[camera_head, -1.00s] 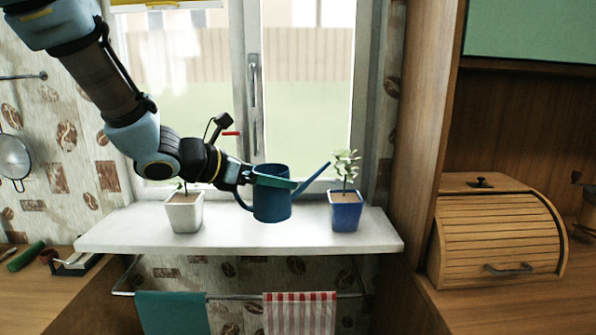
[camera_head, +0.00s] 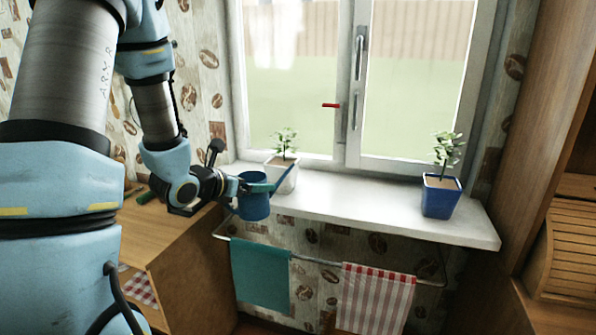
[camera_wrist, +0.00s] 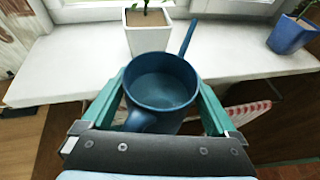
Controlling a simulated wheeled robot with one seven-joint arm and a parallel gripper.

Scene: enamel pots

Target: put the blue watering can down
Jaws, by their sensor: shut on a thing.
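My gripper (camera_head: 262,187) is shut on the blue watering can (camera_head: 252,208), its green fingers on either side of the can's body. The wrist view shows the gripper (camera_wrist: 163,80) and the can (camera_wrist: 160,88) from above: upright, round opening up, handle towards me, spout pointing away to the right. The can is held at the left end of the white windowsill (camera_head: 360,205), in front of the white pot. It overlaps the sill's front edge in the picture. Its base is hidden in the wrist view, and I see no support under it.
The white pot (camera_head: 283,177) with a plant stands on the sill behind the can. The blue pot (camera_head: 441,197) with a plant stands at the right end. The sill between them is clear. A towel rail with a teal towel (camera_head: 262,272) and a striped towel (camera_head: 376,298) hangs below.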

